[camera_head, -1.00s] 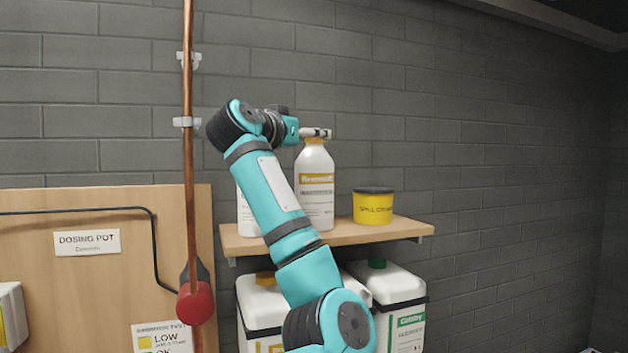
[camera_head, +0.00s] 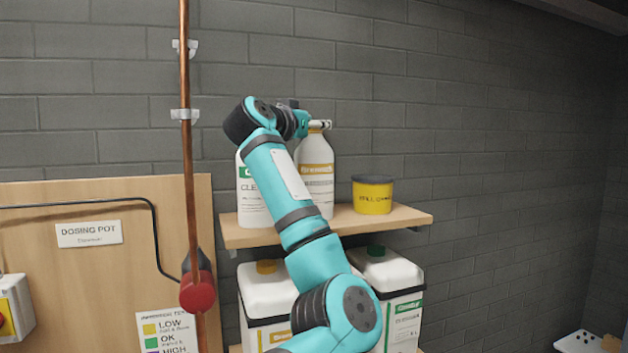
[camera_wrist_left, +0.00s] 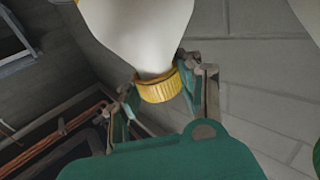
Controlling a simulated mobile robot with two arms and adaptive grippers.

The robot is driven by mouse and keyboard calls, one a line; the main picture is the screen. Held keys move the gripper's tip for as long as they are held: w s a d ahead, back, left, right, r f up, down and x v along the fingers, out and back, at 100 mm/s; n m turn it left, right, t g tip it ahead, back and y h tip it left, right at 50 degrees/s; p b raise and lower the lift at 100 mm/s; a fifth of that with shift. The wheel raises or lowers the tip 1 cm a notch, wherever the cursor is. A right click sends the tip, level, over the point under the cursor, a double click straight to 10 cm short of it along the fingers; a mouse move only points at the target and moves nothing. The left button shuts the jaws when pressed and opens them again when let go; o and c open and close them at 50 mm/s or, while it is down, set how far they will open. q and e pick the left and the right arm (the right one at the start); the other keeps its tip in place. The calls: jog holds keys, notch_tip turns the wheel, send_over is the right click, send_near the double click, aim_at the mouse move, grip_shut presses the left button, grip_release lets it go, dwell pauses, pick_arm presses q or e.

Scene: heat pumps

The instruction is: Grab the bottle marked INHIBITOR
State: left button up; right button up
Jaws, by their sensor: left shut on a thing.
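A white bottle with an orange label band (camera_head: 317,185) stands on the wooden shelf; its label is too blurred to read as INHIBITOR. My left gripper (camera_head: 319,125) is at its top, shut on its cap. In the left wrist view the bottle's yellow ribbed cap (camera_wrist_left: 158,88) sits between the fingertips of the left gripper (camera_wrist_left: 160,82). The white bottle body (camera_wrist_left: 135,30) extends from the cap toward the top of that view. My left forearm hides part of the bottle's left side in the head view. My right gripper is not in view.
A white bottle with a green label (camera_head: 251,190) stands close to the left, partly behind my arm. A yellow tub (camera_head: 373,196) stands to the right on the shelf (camera_head: 410,216). White canisters (camera_head: 388,272) stand below. A copper pipe (camera_head: 186,150) runs vertically at left.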

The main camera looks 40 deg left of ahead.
pick_arm(q)
grip_shut()
jog(key=shift+r, duration=0.15)
jog(key=shift+s+r+b, duration=0.1)
jog(key=shift+r+b, duration=0.95)
jog(key=shift+r, duration=0.6)
jog(key=shift+s+d+b, duration=0.35)
jog(key=shift+s+b, duration=0.15)
jog(key=shift+s, duration=0.1)
jog(key=s+d+b, duration=0.3)
jog(key=s, duration=0.3)
jog(key=s+d+r+b, duration=0.1)
jog(key=s+d+b, duration=0.3)
jog(key=s, duration=0.2)
jog(key=shift+s+r+b, duration=0.15)
jog(key=shift+s+b, duration=0.15)
jog(key=shift+s, duration=0.05)
jog(key=o, duration=1.5)
grip_release()
